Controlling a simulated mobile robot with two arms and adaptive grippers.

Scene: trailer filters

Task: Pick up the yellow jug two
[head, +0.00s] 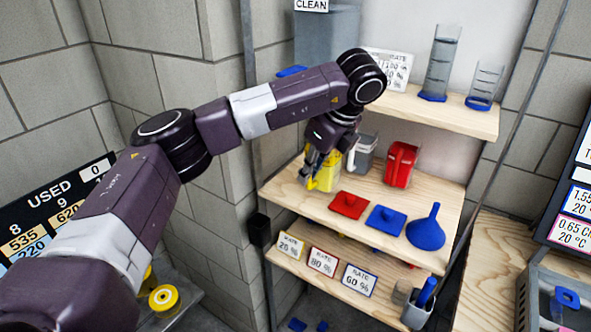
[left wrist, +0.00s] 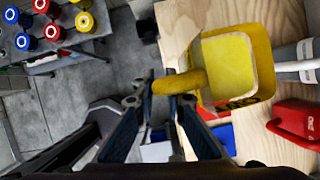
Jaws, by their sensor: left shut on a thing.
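The yellow jug (head: 329,176) stands at the left end of the middle wooden shelf in the head view, partly hidden by my left gripper (head: 317,170). In the left wrist view the yellow jug (left wrist: 228,62) is seen from above, and its handle (left wrist: 180,83) lies between the fingers of my left gripper (left wrist: 166,88). The fingers are shut on the handle. The jug looks upright; whether its base touches the shelf is hard to tell. My right gripper is not in view.
A grey jug (head: 362,152) and a red jug (head: 401,164) stand close to the right. A red lid (head: 349,204), a blue lid (head: 386,219) and a blue funnel (head: 427,230) occupy the shelf front. The upper shelf (head: 440,112) overhangs behind, with graduated cylinders on it.

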